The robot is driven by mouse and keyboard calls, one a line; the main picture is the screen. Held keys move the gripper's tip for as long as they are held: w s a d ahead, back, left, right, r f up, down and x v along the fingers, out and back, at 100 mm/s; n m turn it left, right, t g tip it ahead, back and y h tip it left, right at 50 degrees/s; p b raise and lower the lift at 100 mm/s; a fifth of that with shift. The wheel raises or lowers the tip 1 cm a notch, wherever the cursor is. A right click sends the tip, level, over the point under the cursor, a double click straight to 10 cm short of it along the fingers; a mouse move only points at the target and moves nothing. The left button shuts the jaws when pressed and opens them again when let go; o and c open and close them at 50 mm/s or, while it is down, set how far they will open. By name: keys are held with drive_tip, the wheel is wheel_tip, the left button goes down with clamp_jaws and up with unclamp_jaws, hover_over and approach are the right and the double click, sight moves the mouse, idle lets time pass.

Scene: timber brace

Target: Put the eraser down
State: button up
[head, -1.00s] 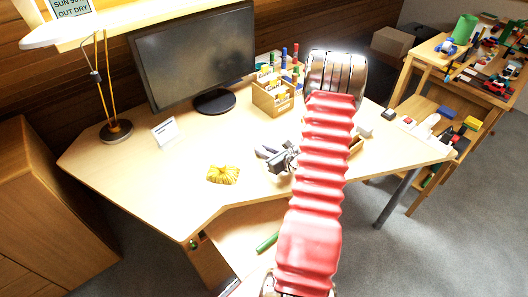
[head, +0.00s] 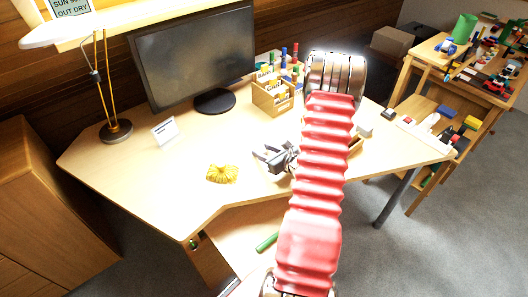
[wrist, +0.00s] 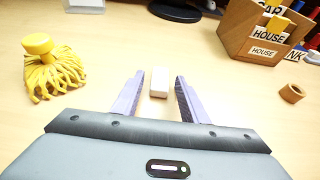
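The white eraser (wrist: 159,82) lies on the desk (wrist: 120,45) in the wrist view, between my gripper's two fingers near their tips. A gap shows on each side of it, so neither finger seems to touch it. My gripper (wrist: 157,78) is open, low over the desk. In the head view my gripper (head: 263,154) shows left of my red arm, and I cannot make out the eraser there.
A yellow mop-like item (wrist: 52,70) lies to the left. A monitor (head: 195,58) and a lamp (head: 115,130) stand behind. Desk around the eraser is clear.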

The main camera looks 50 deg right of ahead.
drive_tip(key=v, duration=1.2)
idle(0.6)
drive_tip(key=w+a+r+n+g+y, duration=0.25)
drive_tip(key=a+r+n, duration=0.3)
drive_tip(key=a, duration=0.35)
drive_tip(key=w+a+r+n+g+y, duration=0.1)
drive_tip(key=a+r+n+g+y, duration=0.2)
drive_tip(key=a+n, duration=0.55)
drive_tip(key=w+a+r+n+g+y, duration=0.15)
drive_tip(key=a+r+n+y, duration=0.35)
drive_tip(key=a, duration=0.6)
drive_tip(key=s+a+r+n+g+h, duration=0.3)
drive_tip(key=s+a+r+n+h, duration=0.3)
drive_tip(key=a+n, duration=0.35)
drive_tip(key=s+r+n+t+h, duration=0.2)
drive_tip(key=s+r+n+h, duration=0.1)
drive_tip(key=s+r+n, duration=0.2)
wheel_tip(320, 180, up, 3)
drive_tip(key=n, duration=0.3)
drive_tip(key=shift+s+a+f+n, duration=0.15)
drive_tip(key=shift+s+a+n, duration=0.2)
